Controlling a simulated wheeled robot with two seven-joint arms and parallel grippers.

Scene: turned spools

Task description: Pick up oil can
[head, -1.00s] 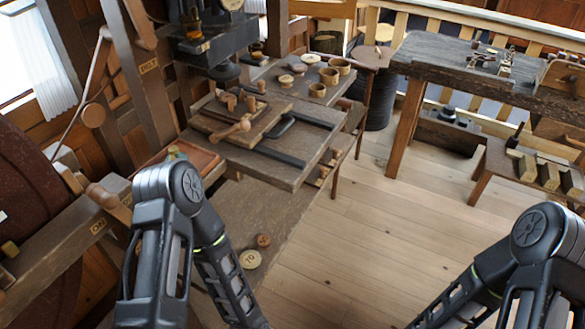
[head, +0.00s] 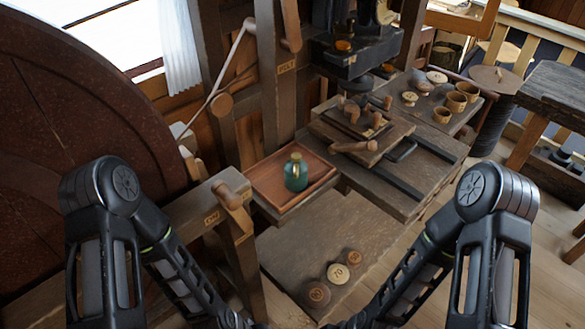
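The oil can is a small teal-green can with a brass-coloured top (head: 296,176). It stands upright on a reddish-brown wooden tray (head: 262,184) near the middle of the head view, beside the workbench. My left arm comes in at the lower left and my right arm at the lower right, both short of the tray. Both grippers lie at or below the bottom edge of the view, and their fingertips do not show. Nothing touches the can.
A large dark red wheel (head: 70,130) fills the left side. A wooden post with a handle (head: 232,200) stands just left of the tray. A low shelf (head: 320,245) below holds round wooden discs (head: 338,273). The bench (head: 420,180) at right carries wooden blocks and cups (head: 456,102).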

